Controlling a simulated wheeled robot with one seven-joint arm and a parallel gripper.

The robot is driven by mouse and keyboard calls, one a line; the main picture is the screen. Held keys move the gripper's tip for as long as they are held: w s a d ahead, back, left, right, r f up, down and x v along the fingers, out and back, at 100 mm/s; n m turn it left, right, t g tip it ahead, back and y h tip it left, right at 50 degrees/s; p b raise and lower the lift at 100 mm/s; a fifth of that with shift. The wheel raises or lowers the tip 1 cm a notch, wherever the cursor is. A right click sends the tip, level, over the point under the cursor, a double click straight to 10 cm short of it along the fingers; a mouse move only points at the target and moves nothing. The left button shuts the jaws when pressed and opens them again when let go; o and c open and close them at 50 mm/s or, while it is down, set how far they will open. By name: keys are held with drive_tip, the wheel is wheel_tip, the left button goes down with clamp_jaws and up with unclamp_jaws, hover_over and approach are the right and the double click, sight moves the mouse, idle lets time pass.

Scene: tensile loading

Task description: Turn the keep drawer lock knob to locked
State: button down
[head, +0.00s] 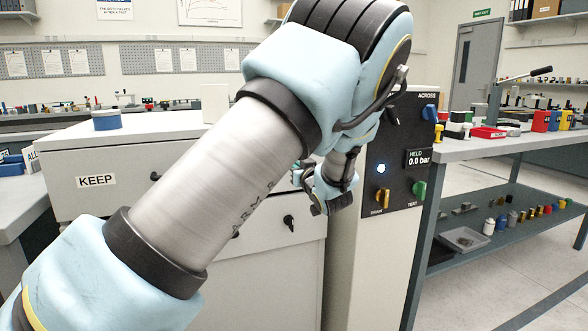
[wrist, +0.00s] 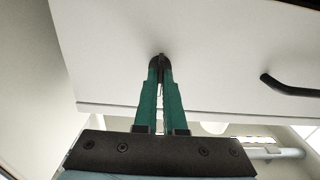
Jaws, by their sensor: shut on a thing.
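The white keep drawer (head: 100,205) carries a KEEP label (head: 97,182) and stands left of the test machine. Its pale front (wrist: 215,45) fills much of the wrist view. My gripper (wrist: 160,72) points at this front, its green fingers close together and shut on a small dark knob (wrist: 161,56), which looks like the drawer lock knob. The fingertips cover most of the knob, so its turn angle cannot be read. In the head view my arm hides the knob, and only a little of my gripper (head: 299,175) shows at the drawer's right end.
A black drawer handle (wrist: 290,88) is to the right of my fingers in the wrist view. Below the drawer is another black knob (head: 290,222). The control panel (head: 398,150) with coloured knobs stands close on the right of my wrist. A blue round container (head: 107,121) sits on the cabinet top.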

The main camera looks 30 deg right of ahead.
idle(0.4)
drive_tip(key=c, duration=1)
unclamp_jaws()
drive_tip(key=shift+s, duration=0.1)
drive_tip(key=s+a, duration=0.1)
drive_tip(key=s, duration=0.9)
drive_tip(key=shift+s+a, duration=0.2)
drive_tip(key=shift+s, duration=0.1)
drive_tip(key=shift+w, duration=0.1)
